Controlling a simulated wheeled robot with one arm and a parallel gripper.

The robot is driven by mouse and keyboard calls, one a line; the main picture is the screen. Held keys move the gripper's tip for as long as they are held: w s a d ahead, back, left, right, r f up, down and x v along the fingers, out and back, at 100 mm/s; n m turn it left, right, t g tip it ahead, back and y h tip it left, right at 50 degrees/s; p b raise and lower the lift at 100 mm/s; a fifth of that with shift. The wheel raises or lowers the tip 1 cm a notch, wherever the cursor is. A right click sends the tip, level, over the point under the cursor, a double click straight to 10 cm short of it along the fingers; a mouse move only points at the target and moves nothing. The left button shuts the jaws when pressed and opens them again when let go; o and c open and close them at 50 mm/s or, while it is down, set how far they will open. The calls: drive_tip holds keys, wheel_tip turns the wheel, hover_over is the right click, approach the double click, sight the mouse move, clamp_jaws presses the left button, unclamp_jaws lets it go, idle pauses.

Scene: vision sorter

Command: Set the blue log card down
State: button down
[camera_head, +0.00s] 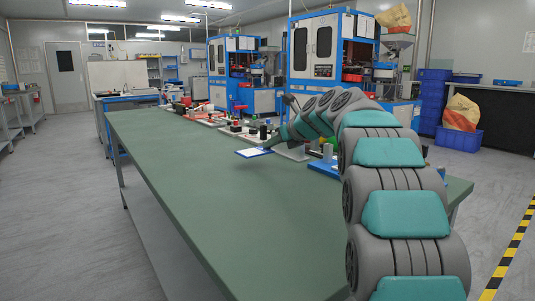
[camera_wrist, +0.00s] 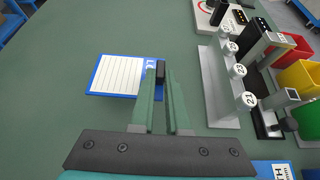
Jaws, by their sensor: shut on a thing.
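The blue log card (camera_wrist: 118,76) has a blue border and a white lined face. In the wrist view it lies face up and flat, left of the fingertips, over the green table. My gripper (camera_wrist: 161,78) is shut on the card's right edge, where a small dark block shows between the fingertips. In the head view the card (camera_head: 252,152) shows at the end of my arm, level and low over the table. I cannot tell whether it touches the tabletop. The fingers hide part of its right edge.
Right of the card in the wrist view stands a grey rack (camera_wrist: 222,90) with several round numbered tags. Red (camera_wrist: 287,45), yellow (camera_wrist: 300,75) and green (camera_wrist: 308,120) bins stand beyond it. The green table (camera_head: 190,180) is bare left of and in front of the card.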

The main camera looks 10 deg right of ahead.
sight(268, 162)
drive_tip(key=shift+w+a+f, duration=0.15)
drive_tip(key=shift+w, duration=0.75)
drive_tip(key=shift+w+a+f, duration=0.1)
drive_tip(key=shift+w+f, duration=0.05)
drive_tip(key=shift+w, duration=0.7)
wheel_tip(268, 162, down, 4)
drive_tip(key=shift+r+b, duration=0.2)
drive_tip(key=shift+b, duration=0.5)
drive_tip(key=shift+r, duration=0.1)
drive_tip(key=c, duration=0.9)
unclamp_jaws()
drive_tip(key=shift+s+r, duration=0.1)
drive_tip(key=p+v, duration=0.1)
drive_tip(key=v, duration=1)
drive_tip(key=shift+s+r, duration=0.15)
drive_tip(key=shift+s+d, duration=0.15)
drive_tip(key=shift+s, duration=0.1)
